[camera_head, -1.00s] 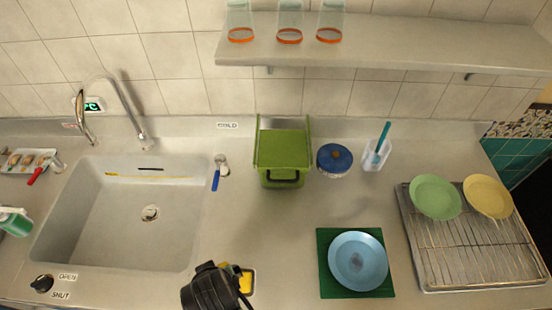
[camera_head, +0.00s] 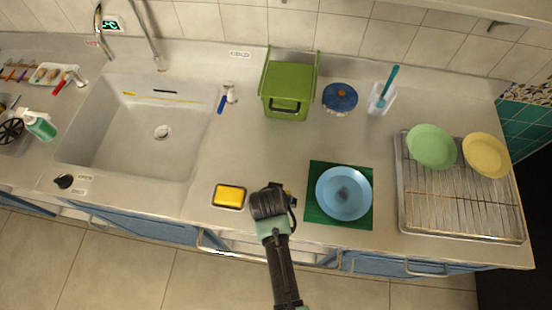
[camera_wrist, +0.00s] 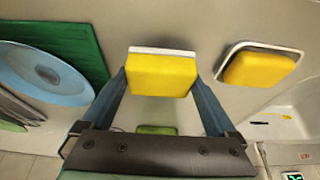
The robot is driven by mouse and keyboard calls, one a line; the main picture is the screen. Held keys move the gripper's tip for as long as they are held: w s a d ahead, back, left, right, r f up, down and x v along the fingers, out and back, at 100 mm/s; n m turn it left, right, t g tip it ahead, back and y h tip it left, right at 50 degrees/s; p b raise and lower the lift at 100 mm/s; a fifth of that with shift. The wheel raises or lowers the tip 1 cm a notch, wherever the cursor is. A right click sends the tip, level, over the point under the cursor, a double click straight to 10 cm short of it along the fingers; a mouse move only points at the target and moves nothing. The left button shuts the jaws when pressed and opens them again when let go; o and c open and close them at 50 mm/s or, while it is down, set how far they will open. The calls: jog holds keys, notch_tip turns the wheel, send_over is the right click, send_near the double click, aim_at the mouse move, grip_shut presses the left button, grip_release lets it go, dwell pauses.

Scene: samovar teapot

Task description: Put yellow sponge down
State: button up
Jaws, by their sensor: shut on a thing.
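My gripper (camera_wrist: 160,85) is shut on a yellow sponge (camera_wrist: 160,77) with a pale edge, held between its two blue fingers in the wrist view. In the head view my gripper (camera_head: 274,193) is over the front of the counter, and it mostly hides the held sponge. I cannot tell whether the held sponge touches the counter. A second yellow sponge (camera_head: 229,196) lies in a small tray (camera_head: 217,204) left of my gripper. It also shows at the right of the wrist view (camera_wrist: 261,68).
A blue plate (camera_head: 344,194) on a green mat (camera_head: 320,215) is close to the right of my gripper. The sink (camera_head: 135,150) is at the left, a green box (camera_head: 288,88) behind, a dish rack (camera_head: 460,212) at the right. Bare counter lies behind my gripper.

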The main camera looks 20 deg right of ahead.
jog(key=shift+f, duration=0.65)
jog(key=shift+f, duration=0.2)
jog(key=o, duration=0.8)
jog(key=shift+o, duration=0.2)
jog(key=shift+r, duration=0.15)
